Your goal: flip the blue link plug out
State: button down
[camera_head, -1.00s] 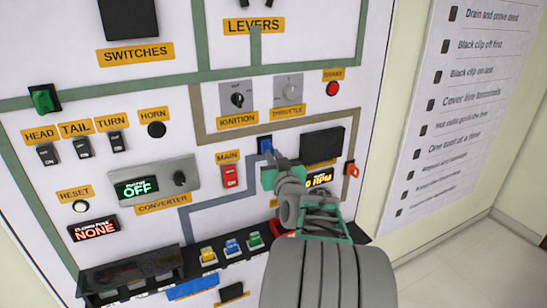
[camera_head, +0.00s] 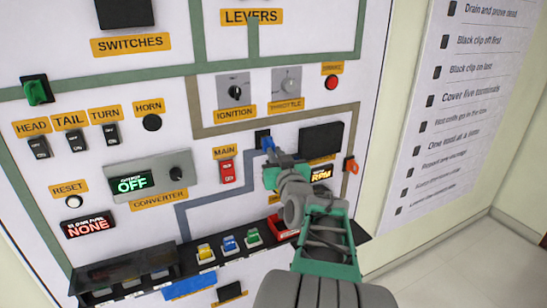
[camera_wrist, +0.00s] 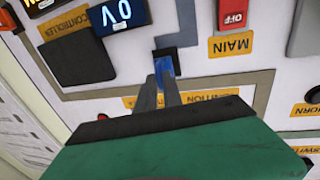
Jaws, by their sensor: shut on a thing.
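The blue link plug (camera_head: 268,143) is at the black square socket (camera_head: 262,134) in the middle of the panel. In the wrist view, the plug (camera_wrist: 164,67) is between my fingertips, just in front of the dark socket (camera_wrist: 172,53). My gripper (camera_head: 271,151) is shut on the plug. The dark socket face shows beside the plug, which appears drawn outward. Whether its inner end still touches the socket is hidden.
The red MAIN switch (camera_head: 227,171) is just left of my gripper. A black box (camera_head: 321,139) and an orange key-like part (camera_head: 351,166) are at the right. A ledge with yellow, blue and green plugs (camera_head: 228,243) is below.

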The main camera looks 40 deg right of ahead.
jog(key=shift+f, duration=0.1)
jog(key=c, duration=1.6)
grip_release()
jog(key=shift+s, duration=0.2)
jog(key=shift+c, duration=0.2)
jog(key=shift+o, duration=0.8)
jog(key=b+v, duration=0.2)
jog(key=v, duration=0.5)
jog(key=shift+s+a, duration=0.2)
jog(key=shift+s, duration=0.1)
